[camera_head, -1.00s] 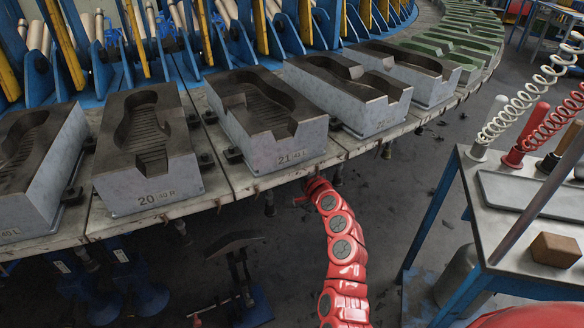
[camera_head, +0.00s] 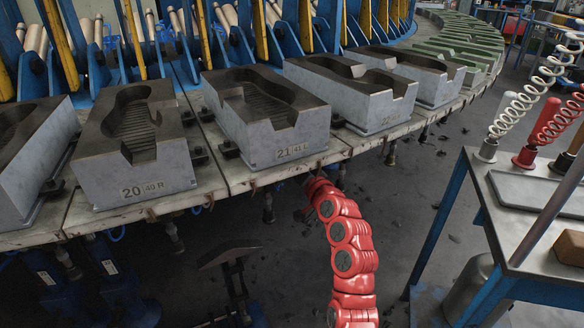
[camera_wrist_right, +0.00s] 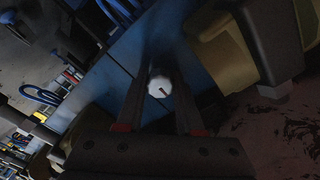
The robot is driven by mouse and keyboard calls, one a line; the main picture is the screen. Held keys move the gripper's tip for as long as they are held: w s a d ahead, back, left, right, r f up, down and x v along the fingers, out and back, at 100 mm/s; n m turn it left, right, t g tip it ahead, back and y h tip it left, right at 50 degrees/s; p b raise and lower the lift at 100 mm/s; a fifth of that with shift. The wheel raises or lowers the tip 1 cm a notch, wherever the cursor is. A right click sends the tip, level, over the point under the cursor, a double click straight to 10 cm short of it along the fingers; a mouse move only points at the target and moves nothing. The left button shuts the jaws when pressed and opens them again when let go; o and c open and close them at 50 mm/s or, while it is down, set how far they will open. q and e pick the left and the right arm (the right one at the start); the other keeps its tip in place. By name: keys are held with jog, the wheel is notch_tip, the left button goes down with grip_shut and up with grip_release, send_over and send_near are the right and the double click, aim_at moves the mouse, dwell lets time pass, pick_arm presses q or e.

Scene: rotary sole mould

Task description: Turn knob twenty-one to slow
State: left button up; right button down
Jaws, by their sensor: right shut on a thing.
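Mould twenty-one (camera_head: 270,120), a grey block with a dark sole-shaped cavity, stands on the carousel rim and is labelled "21 | 41 L". My red right arm reaches up to the rim's underside below it; its gripper tip is mostly hidden there in the head view. In the right wrist view, a small white round knob (camera_wrist_right: 159,86) with a short dark slanted mark sits between the two dark fingers of my right gripper (camera_wrist_right: 160,98), which is shut on it. The knob's number and any slow marking cannot be read. My left gripper is not in view.
Mould twenty (camera_head: 138,150) stands to the left and more moulds run along the carousel rim (camera_head: 240,180). A dark pedal-like stand (camera_head: 230,255) is below. A metal bench (camera_head: 500,215) with coiled hoses (camera_head: 525,100) is at right. Floor between is mostly open.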

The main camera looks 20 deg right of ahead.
dwell(0.5)
jog(key=c, duration=0.5)
grip_release()
jog(key=shift+c, duration=0.2)
jog(key=s+d+p, duration=0.1)
jog(key=s+d, duration=0.2)
jog(key=s, duration=1.4)
jog(key=shift+d+p, duration=0.15)
jog(key=shift+p, duration=0.25)
